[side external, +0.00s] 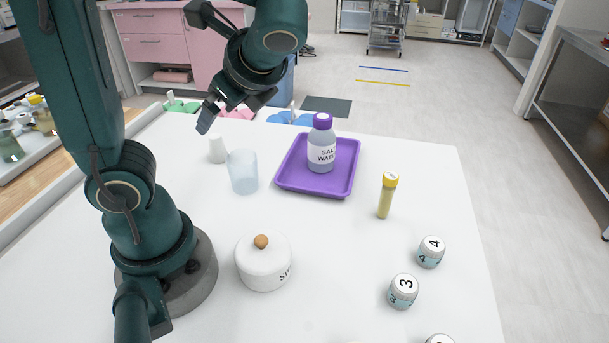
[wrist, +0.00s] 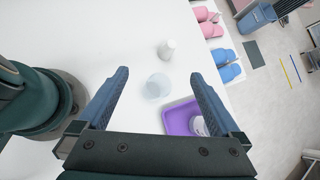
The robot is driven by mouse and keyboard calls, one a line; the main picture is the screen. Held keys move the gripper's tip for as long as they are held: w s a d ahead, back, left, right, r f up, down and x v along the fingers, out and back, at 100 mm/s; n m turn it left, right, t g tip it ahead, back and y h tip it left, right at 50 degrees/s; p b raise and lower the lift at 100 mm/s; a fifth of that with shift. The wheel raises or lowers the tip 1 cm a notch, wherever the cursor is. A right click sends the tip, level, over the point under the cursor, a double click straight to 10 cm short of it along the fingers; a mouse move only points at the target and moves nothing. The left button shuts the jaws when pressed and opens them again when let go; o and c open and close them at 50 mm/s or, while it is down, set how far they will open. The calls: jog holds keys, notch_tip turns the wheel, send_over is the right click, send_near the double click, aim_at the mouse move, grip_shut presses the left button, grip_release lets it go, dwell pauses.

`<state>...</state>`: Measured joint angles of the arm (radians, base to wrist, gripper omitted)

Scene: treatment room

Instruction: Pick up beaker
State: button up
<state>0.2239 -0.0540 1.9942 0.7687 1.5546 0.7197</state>
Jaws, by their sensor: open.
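The beaker (side external: 243,172) is a clear, pale blue cup standing upright on the white table, left of the purple tray. It also shows in the wrist view (wrist: 157,87), seen from above between the two fingers but farther off. My gripper (side external: 228,112) is open and empty, above the table and the beaker in the side view. Its fingers (wrist: 158,92) are spread wide in the wrist view and touch nothing.
A small white bottle (side external: 217,150) stands close behind the beaker. The purple tray (side external: 288,183) holds a salt water bottle (side external: 321,148). A yellow-capped tube (side external: 387,196), a white lidded jar (side external: 264,264) and numbered vials (side external: 403,291) stand apart on the table.

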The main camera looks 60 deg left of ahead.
notch_tip(320, 180, up, 2)
jog(key=w+a+m+y, duration=0.2)
jog(key=w+m+y, duration=0.1)
jog(key=m+y, duration=0.1)
send_near(237, 162)
jog(key=shift+m, duration=0.3)
jog(key=x, duration=0.4)
jog(key=shift+x, duration=2.6)
jog(key=c, duration=1.3)
